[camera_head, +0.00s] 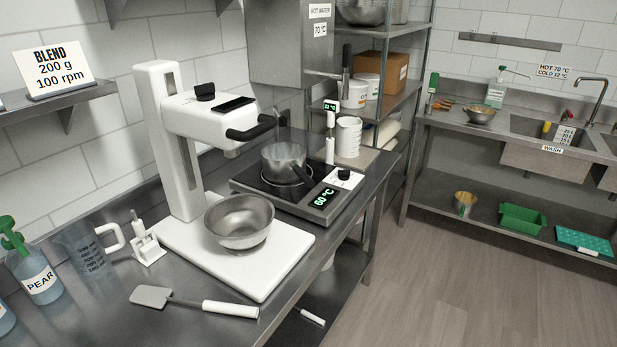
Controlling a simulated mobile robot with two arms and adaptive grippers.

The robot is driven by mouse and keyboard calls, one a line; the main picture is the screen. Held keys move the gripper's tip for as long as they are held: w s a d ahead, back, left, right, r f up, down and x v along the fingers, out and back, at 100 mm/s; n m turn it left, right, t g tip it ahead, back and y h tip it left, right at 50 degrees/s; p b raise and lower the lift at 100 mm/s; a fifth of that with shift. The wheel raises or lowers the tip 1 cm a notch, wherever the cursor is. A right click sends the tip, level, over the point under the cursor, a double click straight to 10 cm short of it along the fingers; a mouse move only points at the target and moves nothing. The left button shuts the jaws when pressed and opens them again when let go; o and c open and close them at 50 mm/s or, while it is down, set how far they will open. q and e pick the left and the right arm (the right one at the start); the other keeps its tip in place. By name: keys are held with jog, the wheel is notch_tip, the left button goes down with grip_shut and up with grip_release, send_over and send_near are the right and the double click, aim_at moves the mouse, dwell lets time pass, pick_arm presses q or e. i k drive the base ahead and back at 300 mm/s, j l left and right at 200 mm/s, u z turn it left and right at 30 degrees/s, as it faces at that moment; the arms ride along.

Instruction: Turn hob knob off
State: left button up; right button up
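The hob (258,187) is a dark flat plate on the steel counter, behind the white mixer stand. Its black knob (344,174) sits on a white panel at the hob's right end. The knob's marker is too small to read. Beside it a lit display (324,198) reads 60 °C. A steel pot (283,158) stands on the hob, its dark handle pointing toward the knob side. Neither of my grippers shows in the head view.
The white mixer stand (183,150) holds a steel bowl (240,222) on its base, in front of the hob. A spatula (190,302) lies at the counter's front. The floor (450,285) right of the counter is clear.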

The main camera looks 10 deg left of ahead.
aim_at(344, 175)
jog(key=i+l+u, duration=0.1)
jog(key=u, duration=0.3)
jog(key=l+u, duration=0.25)
jog(key=u, duration=0.15)
jog(key=i+l+u, duration=0.1)
jog(key=u, duration=0.3)
jog(key=l+u, duration=0.4)
